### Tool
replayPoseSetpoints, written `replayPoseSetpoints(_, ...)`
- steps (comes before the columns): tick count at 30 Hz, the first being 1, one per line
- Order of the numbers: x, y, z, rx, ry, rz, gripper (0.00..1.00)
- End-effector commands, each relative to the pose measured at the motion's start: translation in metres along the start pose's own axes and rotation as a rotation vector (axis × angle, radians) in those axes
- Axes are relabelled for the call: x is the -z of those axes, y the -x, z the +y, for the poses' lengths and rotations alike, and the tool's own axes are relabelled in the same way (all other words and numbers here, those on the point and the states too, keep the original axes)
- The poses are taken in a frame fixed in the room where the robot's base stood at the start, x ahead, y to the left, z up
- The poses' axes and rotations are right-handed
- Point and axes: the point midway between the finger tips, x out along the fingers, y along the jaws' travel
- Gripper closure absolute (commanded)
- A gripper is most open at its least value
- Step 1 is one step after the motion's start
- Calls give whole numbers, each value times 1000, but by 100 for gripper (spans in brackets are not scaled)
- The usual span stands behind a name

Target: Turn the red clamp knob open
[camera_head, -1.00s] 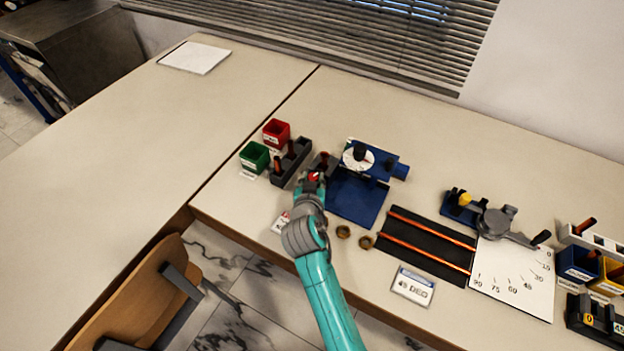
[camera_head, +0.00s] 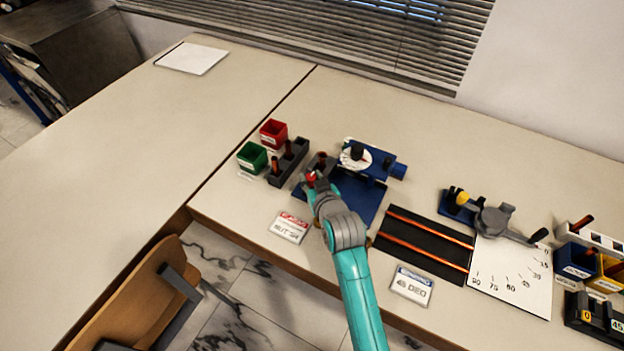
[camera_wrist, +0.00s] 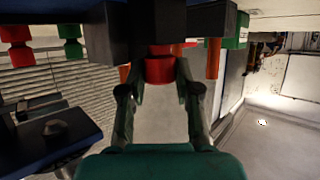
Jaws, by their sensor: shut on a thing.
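The red clamp knob (camera_head: 311,177) sits at the front left of the blue gauge fixture (camera_head: 352,205), beside its dark block. It also shows in the wrist view (camera_wrist: 159,70), between the two fingers. My gripper (camera_head: 313,182) is at the knob in the head view, with the arm reaching in from the lower right. In the wrist view my gripper (camera_wrist: 160,90) is shut on the red knob, one finger on each side. The head view is too small to tell the knob's turn angle. The gripper hides part of the fixture's plate.
A red bin (camera_head: 274,133), a green bin (camera_head: 252,157) and a dark rack (camera_head: 288,163) stand close left of the knob. A white dial (camera_head: 355,157) is behind it. A black mat with orange rails (camera_head: 425,244) lies right.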

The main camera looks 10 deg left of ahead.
Motion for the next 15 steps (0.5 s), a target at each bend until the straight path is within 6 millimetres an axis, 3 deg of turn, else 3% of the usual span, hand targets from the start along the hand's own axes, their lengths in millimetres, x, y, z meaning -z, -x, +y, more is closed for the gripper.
replayPoseSetpoints(9, -2, 0, 0, 0, 0, -4, 100)
replayPoseSetpoints(10, -2, 0, 0, 0, 0, -4, 63)
replayPoseSetpoints(12, -2, 0, 0, 0, 0, -4, 45)
replayPoseSetpoints(15, -1, 0, 0, 0, 0, -3, 42)
